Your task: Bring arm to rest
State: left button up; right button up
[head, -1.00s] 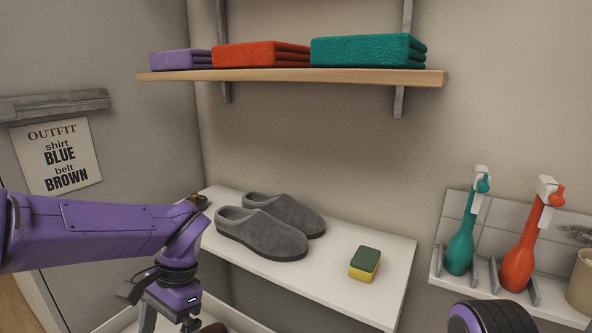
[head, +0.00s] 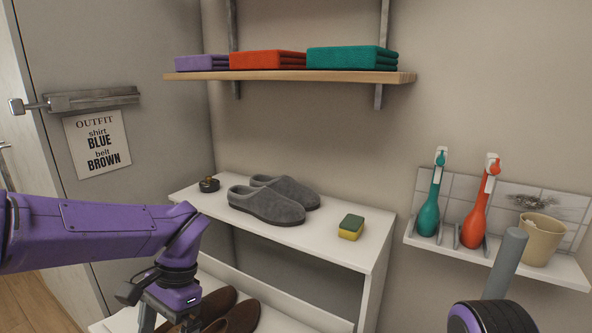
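My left arm comes in from the left with its purple forearm level and its wrist bent down. My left gripper (head: 165,318) points downward at the bottom edge, in front of the lower shelf. Its fingertips are cut off or hidden, so its opening does not show. Part of my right arm shows as a dark, purple-ringed joint at the bottom right. My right gripper is not in view.
A white shelf unit (head: 345,258) holds grey slippers (head: 268,203), a sponge (head: 351,227) and a small dark object (head: 209,184). Brown shoes (head: 232,318) lie below, near my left gripper. A wall ledge (head: 540,273) holds teal and red brushes and a beige cup (head: 541,240). Folded towels (head: 350,58) lie above.

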pick_arm(q)
jog(key=s+a+f+m+t+y+b, duration=0.1)
jog(key=a+f+m+t+y, duration=0.1)
jog(key=a+f+m+y, duration=0.7)
jog(key=s+a+f+m+t, duration=0.25)
jog(key=a+f+m, duration=0.25)
jog(key=f+m, duration=0.95)
jog(key=s+d+f+m+t+h, duration=0.1)
jog(key=s+f+m, duration=0.3)
jog(key=m, duration=0.8)
jog(key=s+d+f+m+h, duration=0.3)
jog(key=s+m, duration=0.5)
jog(key=m, duration=0.3)
jog(key=s+d+f+m+t+h+b, duration=0.1)
jog(key=s+f+m, duration=0.5)
jog(key=m, duration=0.6)
jog(key=d+f+h, duration=0.1)
jog(key=h, duration=0.1)
jog(key=shift+s+m+t+h, duration=0.15)
jog(key=shift+m+t+h, duration=0.2)
jog(key=shift+h, duration=0.05)
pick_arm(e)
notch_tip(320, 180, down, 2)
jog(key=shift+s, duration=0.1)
pick_arm(q)
jog(key=shift+f, duration=0.1)
